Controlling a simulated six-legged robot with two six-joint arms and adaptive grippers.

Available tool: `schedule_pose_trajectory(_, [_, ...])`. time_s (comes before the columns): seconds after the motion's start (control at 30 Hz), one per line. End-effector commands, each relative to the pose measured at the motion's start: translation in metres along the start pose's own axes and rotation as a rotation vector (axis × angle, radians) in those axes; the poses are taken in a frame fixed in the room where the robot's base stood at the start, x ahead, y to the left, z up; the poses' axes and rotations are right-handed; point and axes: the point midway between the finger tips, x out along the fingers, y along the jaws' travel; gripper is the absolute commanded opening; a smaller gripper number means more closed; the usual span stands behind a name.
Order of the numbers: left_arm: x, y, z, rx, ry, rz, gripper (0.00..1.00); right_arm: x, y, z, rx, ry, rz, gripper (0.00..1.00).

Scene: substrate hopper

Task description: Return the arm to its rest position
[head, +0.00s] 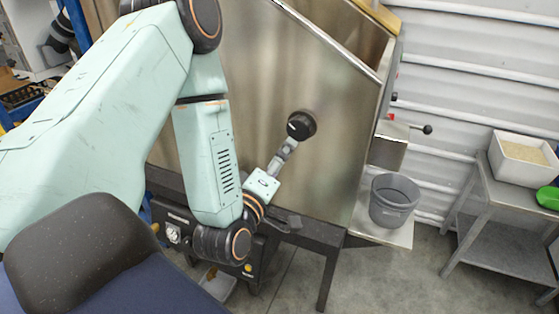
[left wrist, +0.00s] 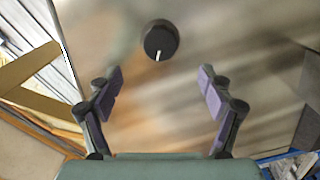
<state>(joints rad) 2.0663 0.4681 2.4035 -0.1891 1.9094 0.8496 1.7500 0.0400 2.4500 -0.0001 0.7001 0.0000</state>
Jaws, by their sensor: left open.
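My left gripper (head: 286,149) is in front of the hopper's metal side, just below a round black knob (head: 301,125). In the left wrist view my left gripper (left wrist: 161,76) has its two fingers spread wide with nothing between them. The knob (left wrist: 160,40) shows beyond the fingertips, between their lines, with its white mark pointing down in that view. The fingers look clear of the knob, though the exact gap is hard to judge. My right gripper is not in view.
The steel hopper (head: 240,60) fills the middle on a dark frame. A grey bucket (head: 393,200) stands under its outlet at the right. A metal table (head: 490,190) farther right holds a white bin (head: 523,158) and a green bowl (head: 548,197). Floor shows between them.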

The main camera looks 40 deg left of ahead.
Motion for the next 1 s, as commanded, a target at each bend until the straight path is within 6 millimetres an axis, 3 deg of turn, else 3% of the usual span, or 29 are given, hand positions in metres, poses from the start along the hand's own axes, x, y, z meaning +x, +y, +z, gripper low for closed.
schedule_pose_trajectory(0.63, [0.002,0.000,0.000,0.000,0.001,0.002,0.80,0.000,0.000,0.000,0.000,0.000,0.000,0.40])
schedule_pose_trajectory(0.77, [0.015,0.001,0.000,0.001,0.002,0.005,0.80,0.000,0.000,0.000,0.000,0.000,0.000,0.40])
schedule_pose_trajectory(1.0, [0.055,0.001,0.000,0.002,0.001,0.004,0.80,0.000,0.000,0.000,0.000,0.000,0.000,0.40])
